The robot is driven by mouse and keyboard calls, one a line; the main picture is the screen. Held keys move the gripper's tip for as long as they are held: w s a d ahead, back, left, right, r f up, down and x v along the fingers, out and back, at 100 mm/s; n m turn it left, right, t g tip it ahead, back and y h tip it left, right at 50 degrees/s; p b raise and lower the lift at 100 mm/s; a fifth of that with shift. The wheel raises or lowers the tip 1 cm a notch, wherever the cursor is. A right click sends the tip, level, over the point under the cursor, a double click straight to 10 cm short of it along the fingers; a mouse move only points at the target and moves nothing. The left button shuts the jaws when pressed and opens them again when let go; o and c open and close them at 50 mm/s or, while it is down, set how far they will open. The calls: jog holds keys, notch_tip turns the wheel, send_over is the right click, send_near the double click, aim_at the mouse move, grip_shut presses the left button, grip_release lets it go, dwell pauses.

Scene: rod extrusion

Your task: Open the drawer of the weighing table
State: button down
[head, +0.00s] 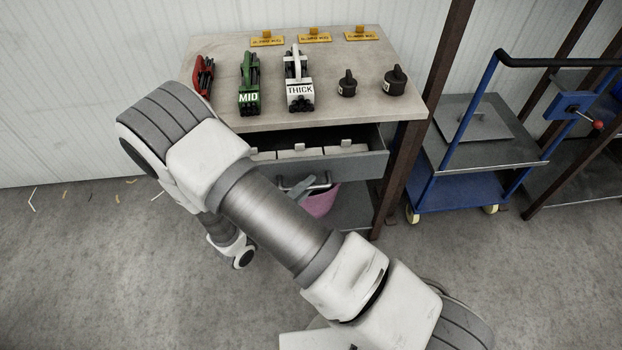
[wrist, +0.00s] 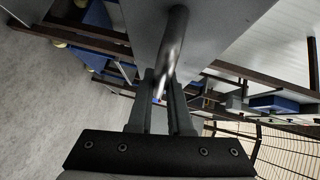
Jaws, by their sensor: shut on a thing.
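The weighing table (head: 225,62) stands against the wall, with its drawer (head: 355,168) partly pulled out below the tabletop. White boxes or dividers show inside the drawer. The metal bar handle (head: 322,182) is on the drawer front. It also shows in the wrist view as a round bar (wrist: 174,40). My gripper (wrist: 161,88) is shut on this handle, with the bar between its two fingers. In the head view my arm hides the left part of the drawer and most of the gripper.
On the tabletop are a red tool (head: 203,76), a green "MID" tool (head: 249,84), a white "THICK" tool (head: 299,82), two black weights (head: 394,80) and yellow tags (head: 314,36). A pink bin (head: 321,201) is below the drawer. A blue cart (head: 470,165) stands right; floor in front is clear.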

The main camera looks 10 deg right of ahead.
jog(key=s+p, duration=0.3)
jog(key=s, duration=1.2)
jog(key=shift+s, duration=0.25)
jog(key=c, duration=0.8)
grip_release()
jog(key=shift+c, duration=0.2)
jog(key=p+v, duration=0.2)
jog(key=v, duration=1.5)
jog(key=shift+s, duration=0.2)
jog(key=shift+a, duration=0.15)
